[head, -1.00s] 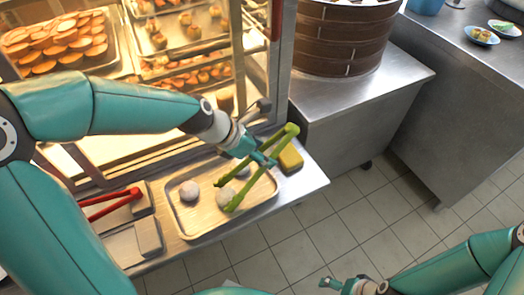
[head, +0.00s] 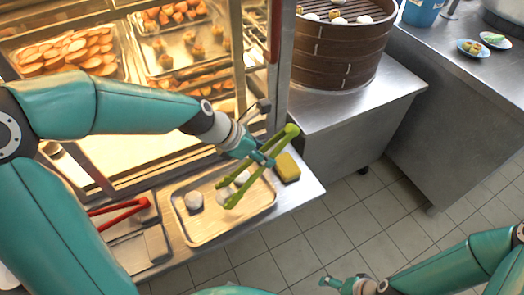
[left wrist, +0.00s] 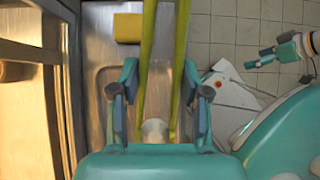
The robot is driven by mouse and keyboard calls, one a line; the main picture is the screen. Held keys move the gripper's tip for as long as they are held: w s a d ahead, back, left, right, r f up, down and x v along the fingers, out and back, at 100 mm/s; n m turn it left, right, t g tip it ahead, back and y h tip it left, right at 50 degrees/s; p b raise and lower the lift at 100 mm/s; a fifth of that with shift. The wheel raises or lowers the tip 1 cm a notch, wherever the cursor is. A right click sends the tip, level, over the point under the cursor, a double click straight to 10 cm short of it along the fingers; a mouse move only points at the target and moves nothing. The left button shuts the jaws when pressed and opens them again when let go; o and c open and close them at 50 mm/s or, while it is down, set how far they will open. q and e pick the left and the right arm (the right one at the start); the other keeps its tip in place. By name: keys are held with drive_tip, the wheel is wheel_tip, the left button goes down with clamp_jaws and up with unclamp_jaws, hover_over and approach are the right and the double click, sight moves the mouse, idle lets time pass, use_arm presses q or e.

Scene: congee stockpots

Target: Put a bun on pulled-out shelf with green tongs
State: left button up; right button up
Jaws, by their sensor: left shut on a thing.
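A pale round bun (head: 195,199) lies at the tray's left. A second bun (head: 225,195) is at the tong tips, and a third bun (head: 242,177) lies behind the tongs. In the left wrist view a bun (left wrist: 154,130) shows between the tong arms; I cannot tell if they touch it. The glass cabinet has a bare lit shelf (head: 130,165) low down, partly hidden by my left arm. My right gripper (head: 342,283) is empty at the bottom.
A yellow sponge (head: 287,167) lies right of the wooden tray. Red tongs (head: 121,214) rest on a metal tray at left. A round steamer (head: 335,55) stands on the steel counter behind. Filled trays (head: 70,55) sit in the cabinet. The tiled floor at right is clear.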

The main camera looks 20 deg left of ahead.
wheel_tip(320, 180, up, 7)
drive_tip(key=p, duration=0.5)
drive_tip(key=shift+f+p, duration=0.15)
drive_tip(key=shift+p, duration=0.25)
